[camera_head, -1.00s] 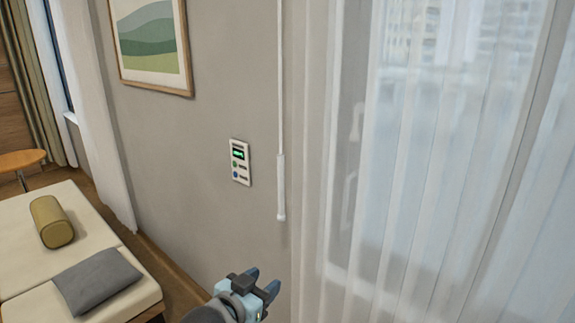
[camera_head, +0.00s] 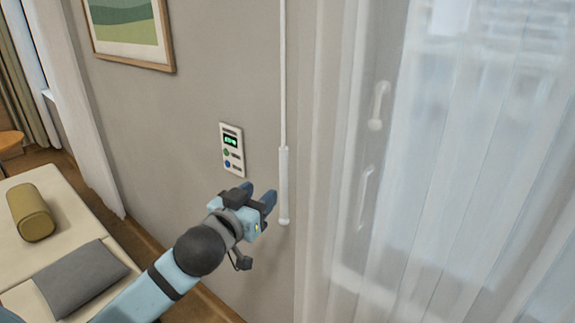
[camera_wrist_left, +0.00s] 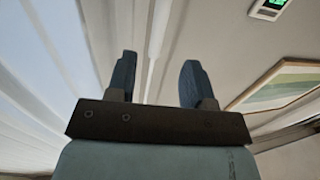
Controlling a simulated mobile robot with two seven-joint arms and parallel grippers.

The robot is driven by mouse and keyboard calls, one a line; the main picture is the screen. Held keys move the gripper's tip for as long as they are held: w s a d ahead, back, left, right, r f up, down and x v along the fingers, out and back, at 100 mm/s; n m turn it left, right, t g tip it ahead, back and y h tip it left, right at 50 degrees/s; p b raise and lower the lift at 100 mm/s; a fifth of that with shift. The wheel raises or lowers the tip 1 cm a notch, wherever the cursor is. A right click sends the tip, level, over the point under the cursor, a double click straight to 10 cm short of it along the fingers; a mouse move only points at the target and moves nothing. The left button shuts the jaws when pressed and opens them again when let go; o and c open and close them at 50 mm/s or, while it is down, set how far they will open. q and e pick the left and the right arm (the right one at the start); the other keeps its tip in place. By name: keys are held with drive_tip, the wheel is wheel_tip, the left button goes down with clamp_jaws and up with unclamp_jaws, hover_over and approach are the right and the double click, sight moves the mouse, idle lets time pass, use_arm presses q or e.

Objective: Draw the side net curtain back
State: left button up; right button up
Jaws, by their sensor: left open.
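The sheer white net curtain (camera_head: 440,180) hangs in folds over the window at the right of the head view. A thin white draw wand with a thicker handle (camera_head: 284,185) hangs at its left edge, in front of the wall. My left gripper (camera_head: 259,192) is open and empty, just left of the handle's lower part, with a small gap seen between them. In the left wrist view the two dark blue fingers (camera_wrist_left: 158,78) stand apart. My right gripper is not in view.
A wall control panel (camera_head: 232,149) with a green display is left of the wand. A framed picture (camera_head: 130,30) hangs farther left. A cream daybed (camera_head: 70,205) with an olive bolster (camera_head: 32,212) and a grey cushion (camera_head: 80,278) stands at lower left.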

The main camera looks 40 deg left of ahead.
sight(281, 174)
use_arm(q)
drive_tip(key=w, duration=0.3)
drive_tip(key=w+a+p, duration=0.1)
drive_tip(key=w, duration=0.3)
drive_tip(key=w+p, duration=0.1)
drive_tip(key=w, duration=0.3)
drive_tip(key=shift+w+a+r, duration=0.1)
drive_tip(key=shift+a, duration=0.05)
drive_tip(key=shift+w+a, duration=0.1)
drive_tip(key=shift+w, duration=0.6)
clamp_jaws()
